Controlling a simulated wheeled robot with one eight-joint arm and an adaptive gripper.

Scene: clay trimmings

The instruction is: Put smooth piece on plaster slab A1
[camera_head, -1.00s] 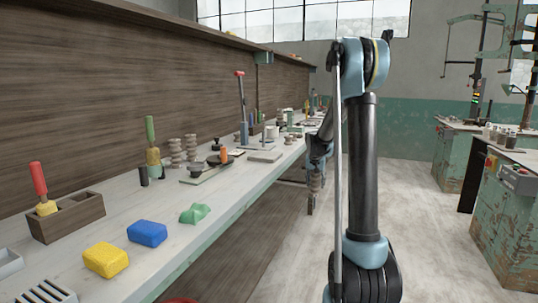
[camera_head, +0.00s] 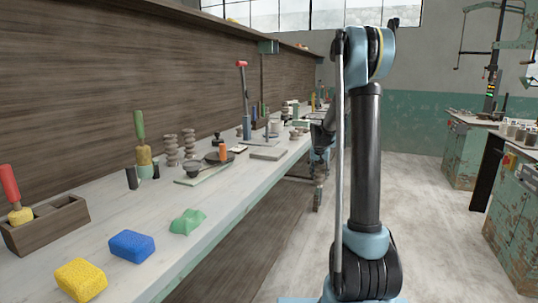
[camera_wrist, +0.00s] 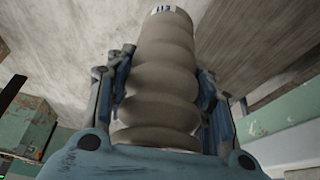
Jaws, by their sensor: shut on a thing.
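My gripper (camera_wrist: 165,75) is shut on a grey-beige lobed clay piece (camera_wrist: 163,60), with fingers on both sides of it in the wrist view. The piece has rounded bulges and a small marked label at its far end; I cannot read the label. In the head view my gripper (camera_head: 319,182) hangs beside the bench, partly behind my arm. A pale flat slab (camera_head: 268,153) lies on the bench, and another pale slab (camera_head: 203,174) lies nearer with dark items on it. I cannot read which slab is A1.
Two wavy stacks (camera_head: 171,151) stand on the bench (camera_head: 165,205). A green block (camera_head: 187,222), a blue sponge (camera_head: 132,246), a yellow sponge (camera_head: 80,279) and a wooden box (camera_head: 50,232) are nearer. Floor (camera_head: 415,210) is open to the right; machine cabinets (camera_head: 515,210) stand beyond.

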